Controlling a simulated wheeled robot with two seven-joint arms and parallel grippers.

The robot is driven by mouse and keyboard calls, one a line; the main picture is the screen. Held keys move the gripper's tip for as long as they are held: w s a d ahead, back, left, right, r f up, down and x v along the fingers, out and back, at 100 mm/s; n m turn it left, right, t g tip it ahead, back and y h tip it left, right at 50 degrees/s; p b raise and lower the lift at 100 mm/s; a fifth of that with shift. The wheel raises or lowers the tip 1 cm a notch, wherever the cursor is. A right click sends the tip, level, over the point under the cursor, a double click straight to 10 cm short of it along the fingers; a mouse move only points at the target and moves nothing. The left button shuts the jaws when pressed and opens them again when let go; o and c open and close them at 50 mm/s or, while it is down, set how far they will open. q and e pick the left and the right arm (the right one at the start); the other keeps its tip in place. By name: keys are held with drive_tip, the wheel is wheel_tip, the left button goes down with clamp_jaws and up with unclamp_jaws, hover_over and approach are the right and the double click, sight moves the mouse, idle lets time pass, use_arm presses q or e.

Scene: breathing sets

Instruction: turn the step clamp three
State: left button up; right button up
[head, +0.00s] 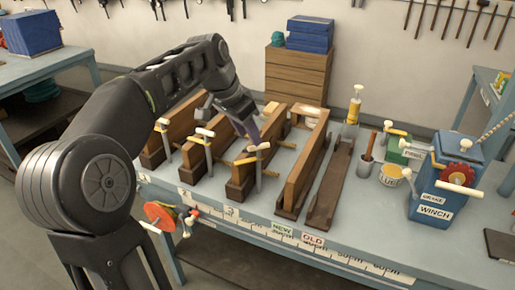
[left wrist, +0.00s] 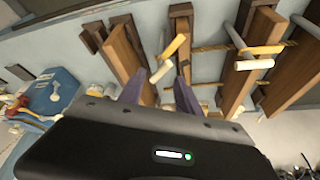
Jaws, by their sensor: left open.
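The third step clamp (head: 259,150) has a white cross handle, a grey screw and a yellow bar. It stands on the third wooden beam (head: 238,176), behind the bench label "3". My left gripper (head: 250,131) is above and just behind this clamp, pointing down, with its fingers apart. In the left wrist view, a clamp's white and yellow handle (left wrist: 166,60) shows beyond and between the open fingertips (left wrist: 160,82). I cannot tell whether a finger touches it. My right gripper is not in view.
Two similar clamps (head: 203,137) stand on beams to the left. A loose brown channel (head: 330,185) lies to the right, near a blue winch box (head: 445,185), a yellow tin (head: 391,176) and a brush pot (head: 366,166). A red-orange wheel (head: 160,214) is at the bench's front edge.

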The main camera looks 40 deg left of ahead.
use_arm(q)
drive_tip(key=m, duration=0.4)
drive_tip(key=shift+w+r+m, duration=0.1)
drive_tip(key=shift+w+m, duration=0.1)
drive_tip(key=shift+m, duration=0.2)
drive_tip(key=p+x, duration=0.1)
drive_tip(key=x, duration=0.7)
drive_tip(key=shift+r, duration=0.1)
clamp_jaws()
idle(1.1)
